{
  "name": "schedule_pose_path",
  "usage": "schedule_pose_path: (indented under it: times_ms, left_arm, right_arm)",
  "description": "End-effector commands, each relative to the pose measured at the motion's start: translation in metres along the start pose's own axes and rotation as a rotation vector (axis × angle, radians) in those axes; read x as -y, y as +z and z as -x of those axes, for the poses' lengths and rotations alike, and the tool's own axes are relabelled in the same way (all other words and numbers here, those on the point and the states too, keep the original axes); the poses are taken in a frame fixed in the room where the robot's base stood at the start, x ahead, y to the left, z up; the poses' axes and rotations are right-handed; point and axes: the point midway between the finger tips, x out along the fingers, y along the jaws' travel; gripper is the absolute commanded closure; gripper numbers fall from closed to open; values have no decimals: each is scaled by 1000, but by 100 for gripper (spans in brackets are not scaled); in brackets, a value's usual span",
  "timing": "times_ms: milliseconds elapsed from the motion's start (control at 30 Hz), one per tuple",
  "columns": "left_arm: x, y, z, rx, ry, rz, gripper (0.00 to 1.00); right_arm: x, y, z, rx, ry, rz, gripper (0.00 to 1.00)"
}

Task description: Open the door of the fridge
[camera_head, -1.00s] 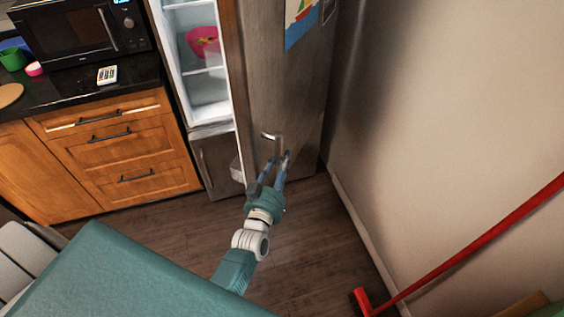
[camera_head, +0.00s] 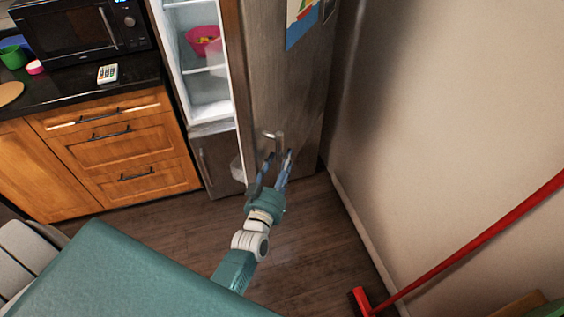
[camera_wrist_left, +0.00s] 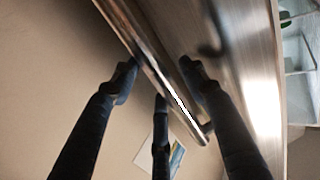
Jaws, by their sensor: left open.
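The fridge door (camera_head: 283,85) is a tall brushed-metal panel that stands swung open. The lit white inside of the fridge (camera_head: 208,85) shows left of it. The door's metal handle (camera_head: 279,137) is low on its outer face. My left gripper (camera_head: 279,156) is open at the handle's lower part, with its fingers spread. In the left wrist view the handle bar (camera_wrist_left: 160,70) runs diagonally between the dark fingers; whether they touch it I cannot tell. My right gripper is not in view.
A lower fridge door (camera_head: 218,160) is shut beneath the opening. Wooden drawers (camera_head: 125,150) stand to the left under a dark counter with a microwave (camera_head: 80,30). A beige wall (camera_head: 450,110) and a red pole (camera_head: 470,240) are at the right. Some wooden floor is clear.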

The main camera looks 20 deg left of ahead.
Motion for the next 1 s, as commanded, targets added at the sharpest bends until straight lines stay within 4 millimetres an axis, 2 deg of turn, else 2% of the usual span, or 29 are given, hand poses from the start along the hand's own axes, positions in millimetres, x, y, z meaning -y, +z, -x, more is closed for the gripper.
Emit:
schedule_pose_path:
  times_ms: [167, 400, 533, 700, 1000]
  left_arm:
    - [0, 2, 29, 5, 0, 1, 56]
    - [0, 2, 81, 5, 0, 0, 56]
    - [0, 1, 102, 4, 0, -1, 56]
    - [0, 1, 116, 2, 0, 1, 56]
    - [0, 0, 119, 1, 0, 1, 56]
  right_arm:
    - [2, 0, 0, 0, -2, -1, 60]
    - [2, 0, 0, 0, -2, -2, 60]
    - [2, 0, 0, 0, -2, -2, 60]
    - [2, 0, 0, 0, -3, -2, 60]
    - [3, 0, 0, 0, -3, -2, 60]
